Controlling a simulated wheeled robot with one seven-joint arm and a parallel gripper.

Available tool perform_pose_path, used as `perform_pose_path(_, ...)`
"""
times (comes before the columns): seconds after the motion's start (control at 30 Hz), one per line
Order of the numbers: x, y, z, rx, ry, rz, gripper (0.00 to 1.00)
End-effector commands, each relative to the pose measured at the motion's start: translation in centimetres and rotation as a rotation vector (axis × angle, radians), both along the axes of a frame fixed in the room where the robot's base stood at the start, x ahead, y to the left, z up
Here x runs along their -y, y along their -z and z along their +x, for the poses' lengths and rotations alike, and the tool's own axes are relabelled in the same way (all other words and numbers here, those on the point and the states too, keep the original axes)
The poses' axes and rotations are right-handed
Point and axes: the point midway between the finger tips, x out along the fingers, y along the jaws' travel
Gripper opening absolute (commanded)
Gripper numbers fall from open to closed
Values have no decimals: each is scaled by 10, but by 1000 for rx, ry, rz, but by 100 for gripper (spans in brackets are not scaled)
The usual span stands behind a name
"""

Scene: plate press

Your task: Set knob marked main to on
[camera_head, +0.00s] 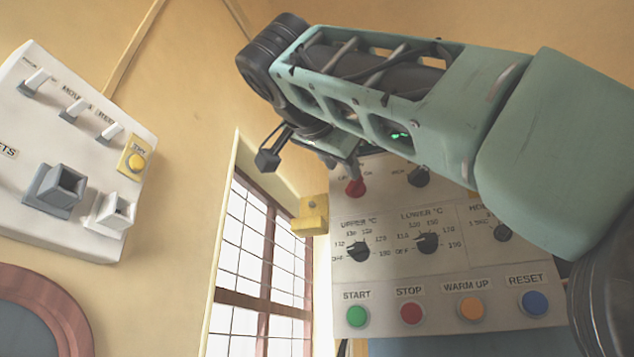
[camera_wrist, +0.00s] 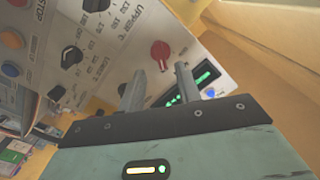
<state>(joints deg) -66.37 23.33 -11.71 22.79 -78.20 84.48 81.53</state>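A red knob (camera_head: 355,187) sits at the upper left of the grey control panel (camera_head: 385,205); my arm partly covers its label, so I cannot read "main" there. The red knob also shows in the wrist view (camera_wrist: 160,52), just beyond my fingertips. My gripper (camera_wrist: 160,72) is open and empty, its two fingers apart and pointing at the panel near the red knob. I cannot tell which setting the red knob points to.
Black knobs for upper (camera_head: 357,251) and lower (camera_head: 428,243) temperature sit below. Start (camera_head: 356,315), stop (camera_head: 411,312), warm up (camera_head: 470,306) and reset (camera_head: 534,301) buttons line the bottom. A lit display (camera_wrist: 200,80) is beside my fingers. A yellow box (camera_head: 310,216) juts out left.

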Motion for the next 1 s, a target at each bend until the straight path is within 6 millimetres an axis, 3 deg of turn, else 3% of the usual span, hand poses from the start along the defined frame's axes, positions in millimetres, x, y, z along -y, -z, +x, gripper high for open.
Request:
perform_pose_path(0.3, -30, 0, -69, 1, -4, 0, 34)
perform_pose_path(0.5, -40, -1, -98, 1, -1, 0, 34)
perform_pose_path(0.7, -44, 0, -108, 0, 0, 0, 34)
perform_pose_path(1.0, -44, 0, -108, 0, 0, 0, 34)
